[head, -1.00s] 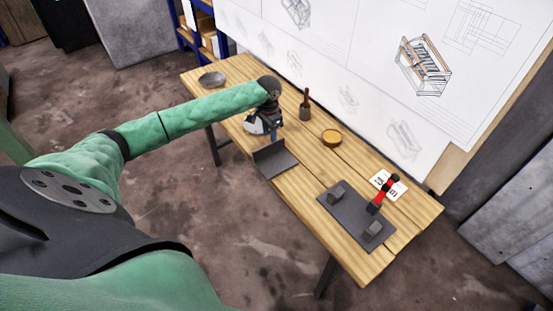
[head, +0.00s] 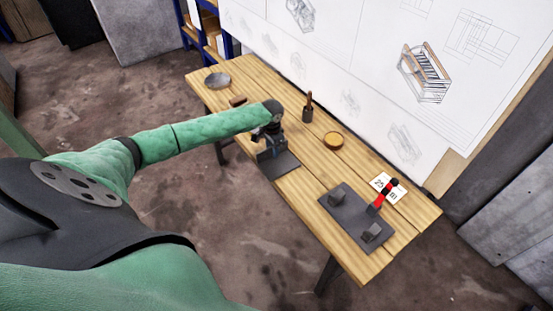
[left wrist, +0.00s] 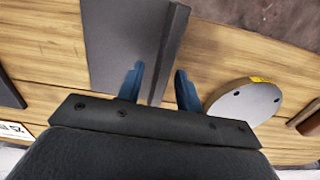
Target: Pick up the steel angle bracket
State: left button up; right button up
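The steel angle bracket (head: 284,167) is a dark grey L-shaped piece at the table's near long edge in the head view. In the left wrist view its flat plate (left wrist: 122,40) lies at the top, with the raised flange (left wrist: 172,45) along its right side. My left gripper (head: 268,151) is over the bracket and hides part of it. In the left wrist view its blue fingers (left wrist: 159,72) are apart, one on each side of the flange's line. I cannot tell whether they touch it. My right gripper is not in view.
A round steel disc (left wrist: 245,102) with holes lies close beside the left gripper. A dark plate (head: 350,217) with a red-handled clamp is at the right.

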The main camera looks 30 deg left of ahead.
pick_arm(q)
grip_shut()
dwell(1.4)
jog(key=shift+w+r, duration=0.15)
